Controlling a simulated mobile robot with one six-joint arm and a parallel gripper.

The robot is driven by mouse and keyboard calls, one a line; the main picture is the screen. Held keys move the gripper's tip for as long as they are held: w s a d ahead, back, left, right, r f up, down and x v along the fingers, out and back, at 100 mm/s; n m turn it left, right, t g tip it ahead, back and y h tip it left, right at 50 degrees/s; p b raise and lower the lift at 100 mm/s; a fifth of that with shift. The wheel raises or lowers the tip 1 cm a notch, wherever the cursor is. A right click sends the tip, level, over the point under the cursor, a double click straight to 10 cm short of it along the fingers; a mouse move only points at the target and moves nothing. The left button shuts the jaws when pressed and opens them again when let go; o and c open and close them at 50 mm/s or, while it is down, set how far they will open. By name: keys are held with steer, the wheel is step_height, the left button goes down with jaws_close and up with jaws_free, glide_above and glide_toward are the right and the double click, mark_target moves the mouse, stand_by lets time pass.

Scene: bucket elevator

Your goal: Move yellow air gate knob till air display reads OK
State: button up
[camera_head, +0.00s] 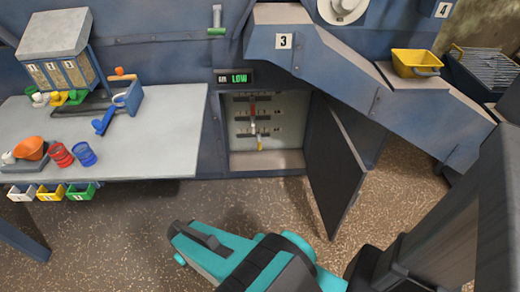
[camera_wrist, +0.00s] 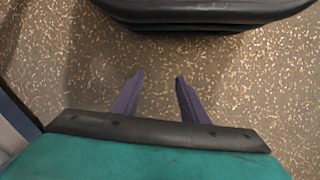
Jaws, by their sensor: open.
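The open cabinet (camera_head: 265,160) below panel 3 holds several slots with small knobs. The yellow knob (camera_head: 260,144) is at the lowest slot, a white knob (camera_head: 253,127) is above it and a red one (camera_head: 252,109) is higher. The display (camera_head: 237,78) above the cabinet reads LOW in green. My gripper (camera_wrist: 159,76) shows in the wrist view with its two fingers apart, empty, over bare floor. In the head view my teal arm is low in front of the cabinet, apart from the knobs; the fingers cannot be made out there.
The cabinet's dark door (camera_head: 335,165) stands open to the right of the opening. A grey table (camera_head: 150,135) with cups, scoops and small bins is at the left. A yellow bucket (camera_head: 415,63) sits on the sloping chute at the right. Speckled floor before the cabinet is clear.

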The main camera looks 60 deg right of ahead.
steer(key=w+d+f+m+t+h+b, duration=0.1)
steer(key=w+d+f+t+b, duration=0.2)
steer(key=w+d, duration=0.4)
steer(key=w+d+f+m+t+h+b, duration=0.1)
steer(key=w+d+f+m+t+b, duration=0.1)
steer(key=w+d+f+b, duration=0.45)
steer(key=w+d+m+t+h+b, duration=0.2)
steer(key=w+d+t+h+b, duration=0.15)
steer(key=d, duration=1.55)
steer(key=m+t+h+b, duration=0.2)
steer(key=t+h+b, duration=0.45)
steer(key=b, duration=0.85)
glide_toward(260, 146)
steer(key=s+a, duration=0.1)
steer(key=s, duration=0.1)
steer(key=shift+s+a+r+t, duration=0.15)
steer(key=shift+t, duration=0.15)
steer(key=b+x, duration=0.4)
steer(key=x, duration=0.8)
steer(key=shift+f+b, duration=0.25)
steer(key=shift+b, duration=0.1)
steer(key=shift+x, duration=0.9)
